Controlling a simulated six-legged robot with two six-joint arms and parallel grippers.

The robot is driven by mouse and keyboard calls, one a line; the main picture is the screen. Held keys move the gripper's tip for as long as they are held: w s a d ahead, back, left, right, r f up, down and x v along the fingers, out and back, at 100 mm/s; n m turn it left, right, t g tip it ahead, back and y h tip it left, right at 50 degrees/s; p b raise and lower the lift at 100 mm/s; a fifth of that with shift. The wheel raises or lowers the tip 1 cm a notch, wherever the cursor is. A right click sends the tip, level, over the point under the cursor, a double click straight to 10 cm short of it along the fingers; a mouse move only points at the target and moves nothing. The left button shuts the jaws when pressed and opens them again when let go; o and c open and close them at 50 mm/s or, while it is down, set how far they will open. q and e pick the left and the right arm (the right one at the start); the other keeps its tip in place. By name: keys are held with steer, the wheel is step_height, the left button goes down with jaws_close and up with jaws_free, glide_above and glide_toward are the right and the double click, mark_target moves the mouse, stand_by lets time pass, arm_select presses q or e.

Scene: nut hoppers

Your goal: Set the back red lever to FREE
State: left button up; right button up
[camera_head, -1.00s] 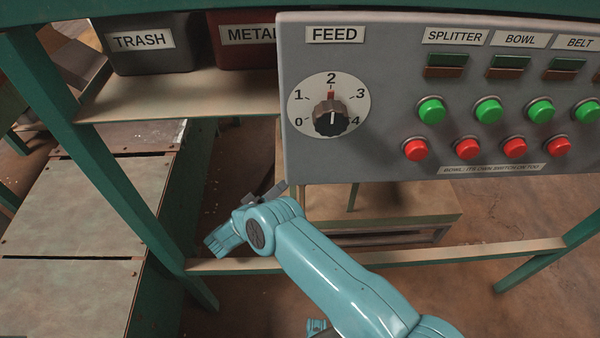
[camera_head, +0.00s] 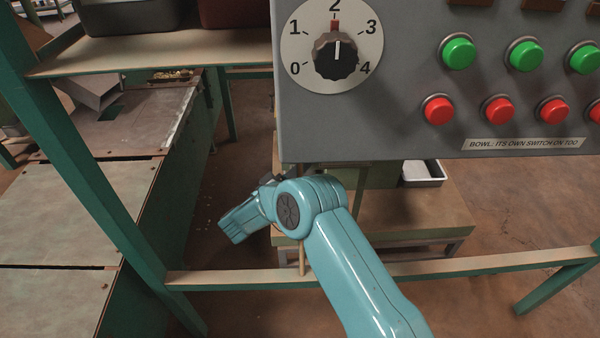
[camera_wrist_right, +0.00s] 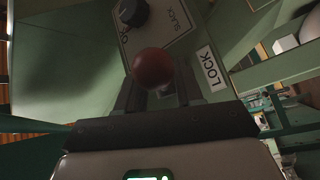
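A red lever's ball knob (camera_wrist_right: 153,68) shows in the right wrist view, beside a plate with a LOCK label (camera_wrist_right: 209,70). No FREE label is readable, and I cannot tell from this view whether this is the back lever. My right gripper (camera_wrist_right: 156,82) is open, with its dark fingers on either side of the ball; contact is not clear. In the head view my right arm reaches below the control panel, and its gripper (camera_head: 268,182) is mostly hidden behind its wrist. My left gripper is in neither view.
The grey control panel (camera_head: 400,125) with a feed dial (camera_head: 335,56), set near 2, and green and red buttons hangs just above my right arm. A green frame post (camera_head: 75,165) stands at left. A dark knob (camera_wrist_right: 131,12) by a SLACK label is near the lever.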

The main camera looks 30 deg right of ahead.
steer(key=shift+d, duration=0.2)
jaws_close()
